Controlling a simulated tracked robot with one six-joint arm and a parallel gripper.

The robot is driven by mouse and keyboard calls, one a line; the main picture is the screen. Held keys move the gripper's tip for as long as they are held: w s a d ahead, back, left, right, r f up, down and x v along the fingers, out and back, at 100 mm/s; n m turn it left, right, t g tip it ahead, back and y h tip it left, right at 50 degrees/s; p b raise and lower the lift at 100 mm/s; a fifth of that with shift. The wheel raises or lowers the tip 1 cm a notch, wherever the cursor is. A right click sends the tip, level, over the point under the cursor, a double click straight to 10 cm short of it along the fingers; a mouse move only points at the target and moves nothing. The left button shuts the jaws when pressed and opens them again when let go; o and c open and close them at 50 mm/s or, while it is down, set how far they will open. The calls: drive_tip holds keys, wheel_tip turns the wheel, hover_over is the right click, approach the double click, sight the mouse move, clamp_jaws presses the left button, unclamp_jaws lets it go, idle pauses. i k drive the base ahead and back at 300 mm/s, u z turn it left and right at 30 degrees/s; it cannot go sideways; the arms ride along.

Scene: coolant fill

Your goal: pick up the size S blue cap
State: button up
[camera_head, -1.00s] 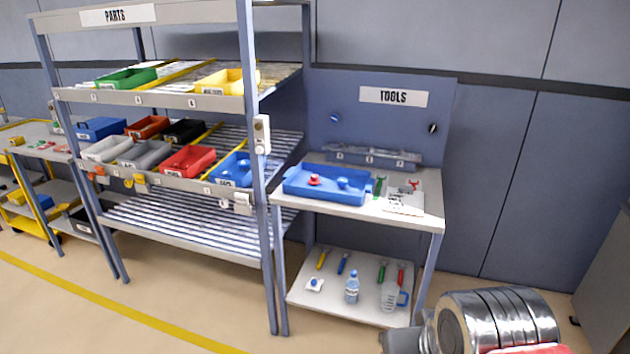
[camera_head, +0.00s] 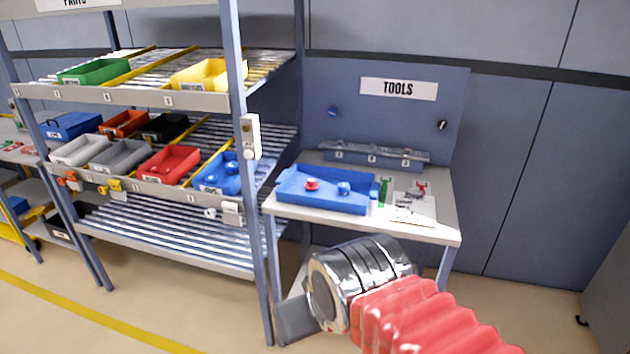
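A blue cap (camera_head: 344,188) sits in the blue tray (camera_head: 300,203) on the tools table, to the right of a red cap (camera_head: 312,184). More blue round pieces (camera_head: 231,170) lie in a blue bin (camera_head: 208,184) at the right end of the middle parts shelf. Size markings are too small to read, so I cannot tell which cap is size S. My gripper (camera_head: 296,320) shows only as a grey part at the end of my arm, low in front of the table and apart from the tray. Its fingers cannot be made out.
The tools table (camera_head: 447,215) also bears small green and red tools and a white sheet (camera_head: 413,207). A numbered rack (camera_head: 372,158) stands at its back. The parts shelf post (camera_head: 256,230) stands left of the table. My arm hides most of the table's lower shelf.

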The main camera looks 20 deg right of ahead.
sight(344, 188)
drive_tip(key=u, duration=0.05)
drive_tip(key=i, duration=1.35)
drive_tip(key=z, duration=0.3)
